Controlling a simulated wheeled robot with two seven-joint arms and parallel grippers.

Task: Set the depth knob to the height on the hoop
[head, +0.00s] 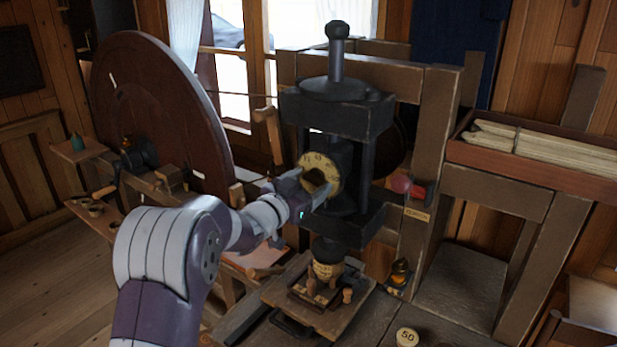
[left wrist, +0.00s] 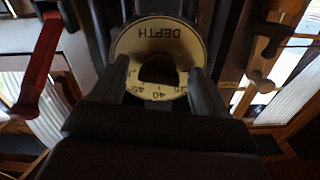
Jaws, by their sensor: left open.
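The depth knob (head: 320,172) is on the front of a dark press, in the middle of the head view. Its pale round dial plate also shows in the left wrist view (left wrist: 133,45), with DEPTH upside down and numbers including 40 and 45 along the lower edge. The dark knob centre (left wrist: 158,70) lies between my fingers. My left gripper (head: 306,188) is open, with one finger on each side of the knob centre; I cannot tell if they touch it. A pale round piece marked 50 (head: 407,337) lies at the bottom; I cannot tell whether it is the hoop.
The press (head: 338,118) stands in a heavy wooden frame. A large dark wheel (head: 150,100) is at the left. A small wooden board (head: 325,318) with a spool sits below the press. A red-handled lever (head: 405,186) is to the right, also showing in the left wrist view (left wrist: 40,65).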

